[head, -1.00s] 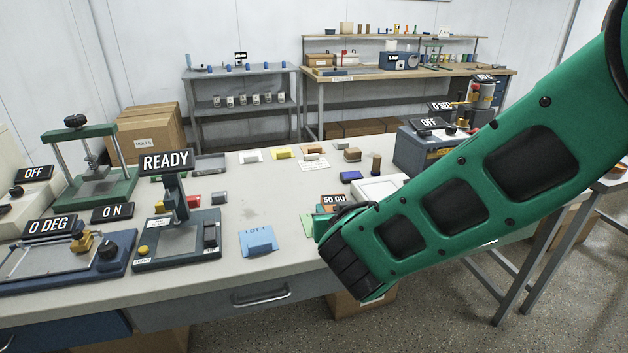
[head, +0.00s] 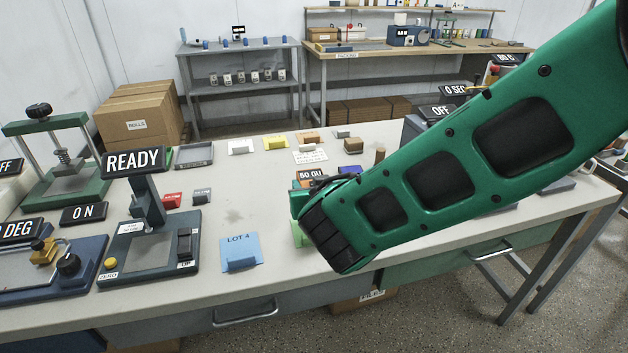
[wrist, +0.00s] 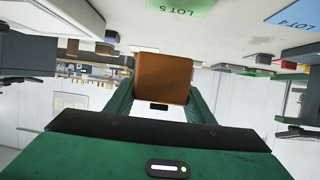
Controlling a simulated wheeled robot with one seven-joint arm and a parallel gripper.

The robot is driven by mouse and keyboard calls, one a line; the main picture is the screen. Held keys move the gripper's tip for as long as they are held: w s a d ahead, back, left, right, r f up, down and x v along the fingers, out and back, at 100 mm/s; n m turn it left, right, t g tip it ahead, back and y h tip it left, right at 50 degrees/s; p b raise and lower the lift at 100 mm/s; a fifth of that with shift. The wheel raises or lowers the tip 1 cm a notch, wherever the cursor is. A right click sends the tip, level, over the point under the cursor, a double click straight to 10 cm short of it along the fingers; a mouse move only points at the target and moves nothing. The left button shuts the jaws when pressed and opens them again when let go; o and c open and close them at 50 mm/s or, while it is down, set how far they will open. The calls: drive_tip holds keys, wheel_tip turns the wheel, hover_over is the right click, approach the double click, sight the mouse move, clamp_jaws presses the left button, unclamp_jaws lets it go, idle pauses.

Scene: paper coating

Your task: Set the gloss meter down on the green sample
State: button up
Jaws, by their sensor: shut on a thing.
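In the wrist view my gripper (wrist: 162,92) is shut on the gloss meter (wrist: 163,75), an orange-brown block between the green fingers. In the head view the meter is mostly hidden behind my arm; its readout label (head: 311,177) reads about 50 GU. The green sample (wrist: 182,5), marked LOT 5, lies on the bench at the top edge of the wrist view, apart from the meter in that picture. In the head view only a strip of the green sample (head: 299,236) shows beside my gripper. I cannot tell the gap between them.
A blue LOT 4 sample (head: 240,252) lies to the left on the bench (head: 235,215). A stand marked READY (head: 150,235) is further left. Several small blocks, including a red one (head: 172,199), lie further back.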

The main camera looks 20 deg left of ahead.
drive_tip(key=shift+s+a+f, duration=0.1)
drive_tip(key=shift+a+f, duration=0.1)
drive_tip(key=shift+f, duration=0.4)
drive_tip(key=shift+s+a+f, duration=0.1)
drive_tip(key=shift+a+f, duration=0.05)
drive_tip(key=shift+f, duration=3.1)
drive_tip(key=shift+s, duration=0.2)
drive_tip(key=o, duration=1.5)
drive_tip(key=shift+s+d, duration=0.1)
